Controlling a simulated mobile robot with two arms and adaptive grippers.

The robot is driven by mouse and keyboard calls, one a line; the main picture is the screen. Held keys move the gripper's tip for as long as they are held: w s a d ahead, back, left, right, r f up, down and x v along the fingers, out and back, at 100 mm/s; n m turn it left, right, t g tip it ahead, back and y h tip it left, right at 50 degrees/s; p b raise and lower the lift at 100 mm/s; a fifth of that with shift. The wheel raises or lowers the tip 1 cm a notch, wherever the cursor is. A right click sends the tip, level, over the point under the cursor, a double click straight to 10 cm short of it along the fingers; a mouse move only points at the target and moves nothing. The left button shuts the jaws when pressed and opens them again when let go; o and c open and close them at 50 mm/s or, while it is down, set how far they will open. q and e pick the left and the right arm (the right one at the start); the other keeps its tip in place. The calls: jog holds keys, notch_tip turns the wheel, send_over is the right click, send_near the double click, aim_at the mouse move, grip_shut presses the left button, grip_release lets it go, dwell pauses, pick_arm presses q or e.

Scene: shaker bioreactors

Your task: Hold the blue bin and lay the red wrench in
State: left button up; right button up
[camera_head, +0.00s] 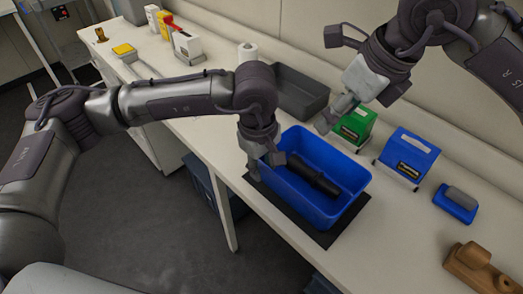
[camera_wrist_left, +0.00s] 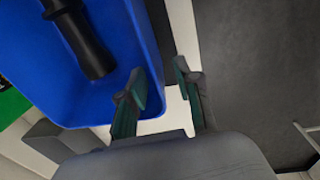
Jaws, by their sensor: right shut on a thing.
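The blue bin (camera_head: 350,210) stands on a dark mat on the bench, and a black cylindrical tool lies inside it. My left gripper (camera_head: 262,172) is at the bin's left end. In the left wrist view its fingers (camera_wrist_left: 163,92) are apart, one over the inside of the blue bin (camera_wrist_left: 105,110) and one outside, with the bin's rim between them and a gap showing. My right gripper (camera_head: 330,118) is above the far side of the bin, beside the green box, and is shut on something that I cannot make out. I cannot pick out a red wrench in either view.
A green box (camera_head: 357,124) and a blue box (camera_head: 408,155) stand behind the bin. A grey tray (camera_head: 300,92) is at the back left. A small blue block (camera_head: 455,204) and a brown wooden item (camera_head: 480,266) are to the right. The front right bench is clear.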

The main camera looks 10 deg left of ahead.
pick_arm(q)
jog(key=shift+f, duration=0.7)
grip_shut()
jog(key=shift+w, duration=0.1)
pick_arm(e)
notch_tip(320, 180, down, 7)
jog(key=a+n+g, duration=0.3)
jog(key=n, duration=0.5)
send_over(304, 194)
jog(key=shift+n+y, duration=0.3)
jog(key=shift+n, duration=0.1)
notch_tip(304, 194, down, 10)
jog(key=shift+f, duration=0.15)
